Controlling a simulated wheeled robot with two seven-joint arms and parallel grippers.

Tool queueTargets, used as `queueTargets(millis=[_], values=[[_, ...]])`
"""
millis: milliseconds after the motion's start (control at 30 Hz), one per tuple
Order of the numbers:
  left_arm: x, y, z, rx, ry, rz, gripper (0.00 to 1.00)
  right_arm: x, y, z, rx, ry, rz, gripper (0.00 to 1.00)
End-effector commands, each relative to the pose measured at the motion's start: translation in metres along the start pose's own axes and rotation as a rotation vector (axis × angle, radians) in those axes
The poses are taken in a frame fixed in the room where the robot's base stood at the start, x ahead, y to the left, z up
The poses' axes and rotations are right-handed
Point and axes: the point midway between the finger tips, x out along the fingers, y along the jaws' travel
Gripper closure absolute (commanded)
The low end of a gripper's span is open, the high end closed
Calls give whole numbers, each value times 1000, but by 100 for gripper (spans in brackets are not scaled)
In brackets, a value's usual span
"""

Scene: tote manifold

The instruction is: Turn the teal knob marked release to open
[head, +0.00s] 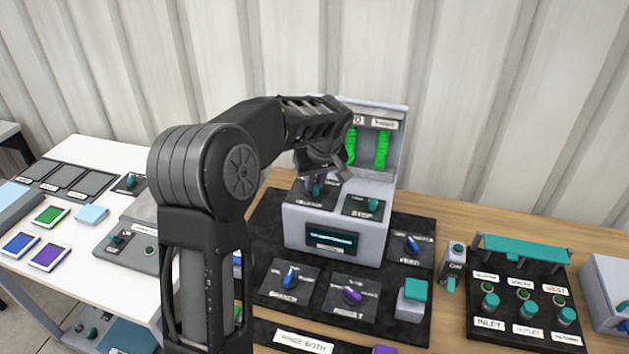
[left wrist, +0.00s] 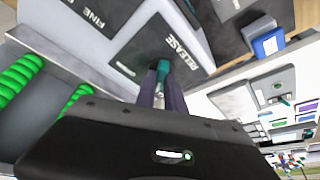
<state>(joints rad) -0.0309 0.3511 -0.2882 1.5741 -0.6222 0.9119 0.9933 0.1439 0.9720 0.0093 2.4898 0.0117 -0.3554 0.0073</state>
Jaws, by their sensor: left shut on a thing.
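The teal release knob (left wrist: 163,69) stands on a dark plate printed RELEASE (left wrist: 164,50), seen in the left wrist view. My left gripper (left wrist: 162,84) is shut on it, one finger on each side, so only part of the knob shows. In the head view my left gripper (head: 316,187) reaches down to the left plate on top of the grey unit (head: 300,226), and it largely covers the knob there. Which way the knob points is hard to tell. My right gripper is in neither view.
Another teal knob (head: 374,204) sits just right on the same unit; its plate reads FINE (left wrist: 86,14) in the left wrist view. Behind rises a panel with green coils (head: 382,149). Blue (head: 289,278) and purple (head: 351,295) knobs stand in front. A valve board (head: 520,290) is at right.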

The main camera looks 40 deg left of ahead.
Motion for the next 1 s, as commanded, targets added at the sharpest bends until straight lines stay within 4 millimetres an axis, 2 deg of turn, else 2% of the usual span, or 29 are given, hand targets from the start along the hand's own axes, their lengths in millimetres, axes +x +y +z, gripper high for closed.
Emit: queueTargets(millis=[633,1000], values=[[0,0,0,34,0,17,100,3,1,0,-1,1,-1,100],[1,-2,0,229,1,97,100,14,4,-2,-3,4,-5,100]])
